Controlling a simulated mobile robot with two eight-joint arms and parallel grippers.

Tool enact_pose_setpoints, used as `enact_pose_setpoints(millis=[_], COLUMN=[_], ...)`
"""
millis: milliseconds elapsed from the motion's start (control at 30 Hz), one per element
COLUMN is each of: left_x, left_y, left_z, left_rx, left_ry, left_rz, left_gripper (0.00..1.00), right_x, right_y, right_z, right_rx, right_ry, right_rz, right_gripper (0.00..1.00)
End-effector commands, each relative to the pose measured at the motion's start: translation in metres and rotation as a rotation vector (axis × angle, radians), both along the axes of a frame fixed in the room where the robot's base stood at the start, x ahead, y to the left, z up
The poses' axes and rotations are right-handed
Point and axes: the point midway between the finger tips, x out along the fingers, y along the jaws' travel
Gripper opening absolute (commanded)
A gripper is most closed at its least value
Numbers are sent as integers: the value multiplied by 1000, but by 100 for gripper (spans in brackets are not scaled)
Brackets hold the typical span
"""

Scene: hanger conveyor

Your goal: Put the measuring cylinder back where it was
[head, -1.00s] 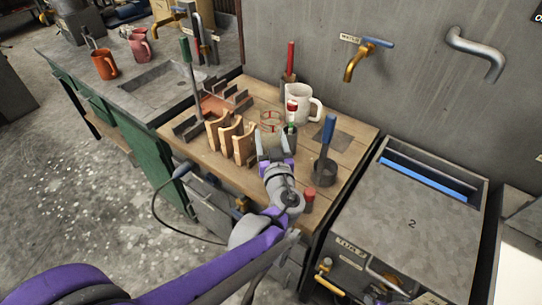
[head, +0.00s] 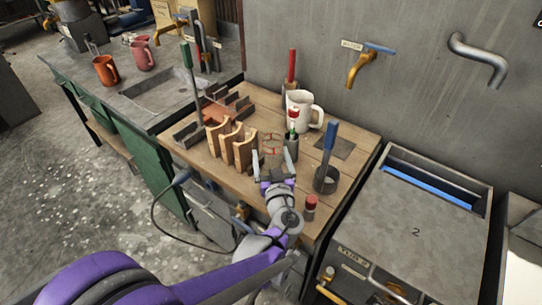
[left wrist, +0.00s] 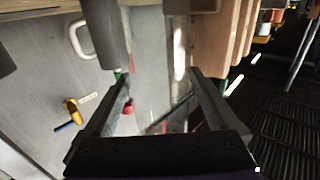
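The measuring cylinder (head: 269,144) is clear glass with red rings, seen over the wooden worktop (head: 228,180) in the head view. My left gripper (head: 273,156) has its fingers spread to either side of it and holds it roughly upright. Its clear body also shows faintly between the fingers (left wrist: 160,78) in the left wrist view, with a bright highlight. The cylinder's base is hidden, so I cannot tell whether it touches the worktop. My right gripper is out of view.
A wooden rack (head: 243,152) stands close left of the cylinder. A grey holder (head: 291,150) with a red-and-green item is close right. A white mug (head: 301,107), a dark pot (head: 326,181) with a blue-handled tool and a red-capped jar (head: 310,207) stand nearby.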

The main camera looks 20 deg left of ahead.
Motion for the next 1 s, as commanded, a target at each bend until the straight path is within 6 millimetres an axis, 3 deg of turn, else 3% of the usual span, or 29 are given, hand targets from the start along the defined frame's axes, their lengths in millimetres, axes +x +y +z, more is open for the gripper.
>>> enact_pose_setpoints(millis=[367,800,1000], left_x=[-2,-80,-103], left_y=[-1,-38,-49], left_z=[5,4,4], left_rx=[0,-1,-1], left_ry=[0,0,0], left_rz=[-1,-5,-2], left_gripper=[95,95,95], right_x=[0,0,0], right_y=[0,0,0], right_z=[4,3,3], right_rx=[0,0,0], right_ry=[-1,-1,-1], right_rz=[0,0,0], right_gripper=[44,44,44])
